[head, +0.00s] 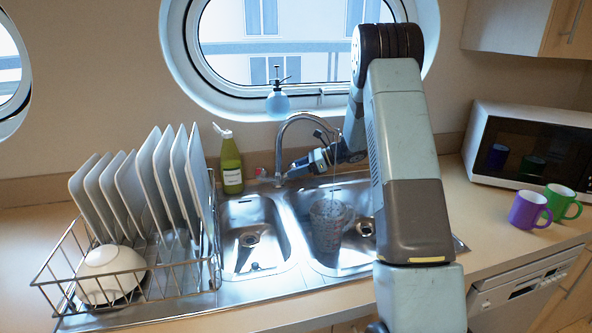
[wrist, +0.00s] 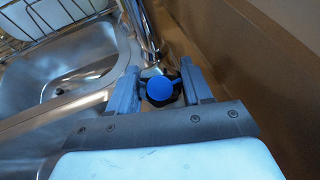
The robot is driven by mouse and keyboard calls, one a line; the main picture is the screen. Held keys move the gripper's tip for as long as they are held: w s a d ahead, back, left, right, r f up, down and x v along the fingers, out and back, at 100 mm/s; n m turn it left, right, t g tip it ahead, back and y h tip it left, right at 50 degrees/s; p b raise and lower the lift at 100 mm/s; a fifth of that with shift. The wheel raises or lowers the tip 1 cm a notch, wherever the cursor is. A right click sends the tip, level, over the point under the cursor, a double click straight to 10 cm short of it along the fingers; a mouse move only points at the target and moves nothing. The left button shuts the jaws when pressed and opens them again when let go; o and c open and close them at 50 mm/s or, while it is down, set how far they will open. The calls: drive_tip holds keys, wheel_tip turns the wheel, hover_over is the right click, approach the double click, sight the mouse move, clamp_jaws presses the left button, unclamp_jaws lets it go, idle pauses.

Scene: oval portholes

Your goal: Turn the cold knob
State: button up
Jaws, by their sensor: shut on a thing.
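The cold knob (wrist: 160,90) is dark with a round blue cap and sits between my fingers in the wrist view. My gripper (wrist: 158,78) is shut on it, one finger on each side. In the head view my gripper (head: 298,168) reaches in from the right, behind the sink at the foot of the curved metal faucet (head: 283,135). There the cold knob is hidden by my gripper. A small red-capped knob (head: 261,172) shows to the left of the faucet base.
A clear patterned vessel (head: 328,228) stands in the right basin under the spout. A green bottle (head: 230,165) and a dish rack with plates (head: 150,270) are at left. Purple (head: 527,210) and green (head: 562,203) mugs stand before the microwave (head: 530,150).

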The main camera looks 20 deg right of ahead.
drive_tip(key=shift+r+m, duration=0.1)
drive_tip(key=shift+m, duration=0.6)
drive_tip(key=shift+w, duration=0.1)
drive_tip(key=o, duration=1)
drive_tip(key=v, duration=1.3)
drive_tip(key=shift+s+d, duration=0.25)
drive_tip(key=shift+d, duration=0.05)
